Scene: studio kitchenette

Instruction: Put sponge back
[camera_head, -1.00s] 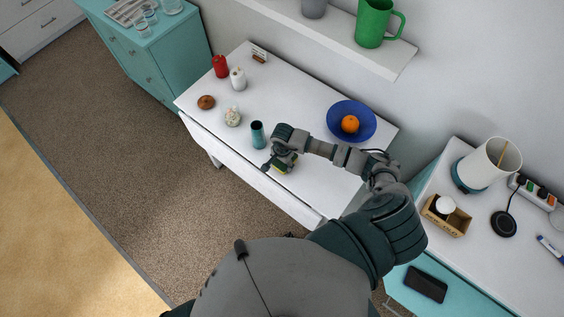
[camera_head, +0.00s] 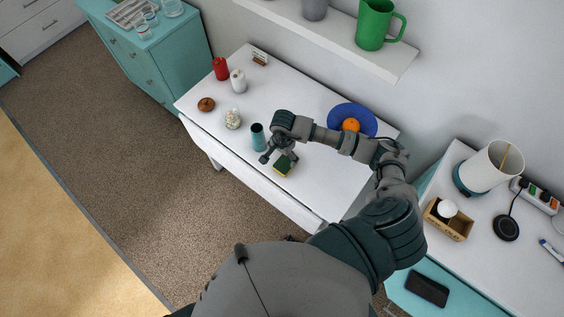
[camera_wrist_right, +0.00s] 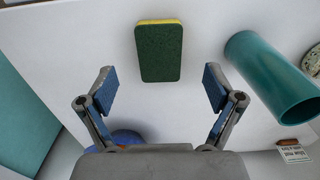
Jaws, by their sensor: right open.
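The sponge (camera_head: 282,168), dark green on top with a yellow underside, lies flat on the white table (camera_head: 330,175) near its front edge. In the right wrist view the whole sponge (camera_wrist_right: 159,52) shows beyond the fingertips, untouched. My right gripper (camera_head: 279,158) is open and empty, above the table just beside the sponge; its spread fingers also show in the right wrist view (camera_wrist_right: 158,90). A teal cup (camera_head: 257,137) stands to the left of the sponge, close to the gripper. My left gripper is not in view.
A blue bowl (camera_head: 340,112) with an orange (camera_head: 351,125) stands behind my right arm. Candles, a round white ornament (camera_head: 232,119) and a brown item (camera_head: 206,104) stand at left. A cardboard box (camera_head: 461,228) is on the right cabinet. The table's right front is clear.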

